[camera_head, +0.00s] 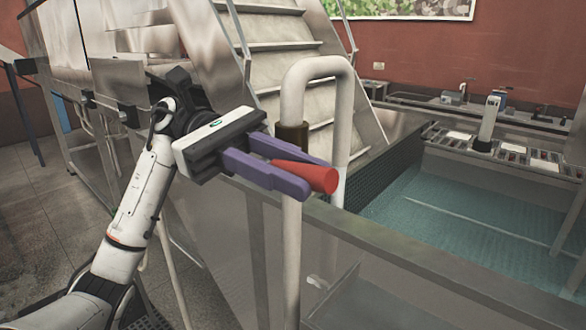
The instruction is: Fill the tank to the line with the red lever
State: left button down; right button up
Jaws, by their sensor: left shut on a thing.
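The red lever (318,178) has a cone-shaped grip beside the upright white pipe. My left gripper (290,177) is shut on the red lever, with its purple fingers on either side of it. The tip of the lever shows past the fingers. The tank (440,245) at the right has blue-green liquid or a blue-green floor inside; I cannot tell which. A pale line (470,216) runs across it. My right gripper is not in view.
The white pipe (291,250) bends over in a loop close to my left gripper. Metal stairs (285,47) rise behind it. A metal rail (400,262) edges the tank's near side. A counter with several small devices (487,122) stands at the back right.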

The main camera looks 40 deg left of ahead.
pick_arm(q)
jog(key=shift+f+y, duration=0.55)
jog(key=shift+y, duration=0.45)
jog(key=c, duration=1.5)
grip_release()
jog(key=shift+c, duration=0.2)
jog(key=v, duration=1)
jog(key=shift+a, duration=0.15)
jog(key=shift+s, duration=0.1)
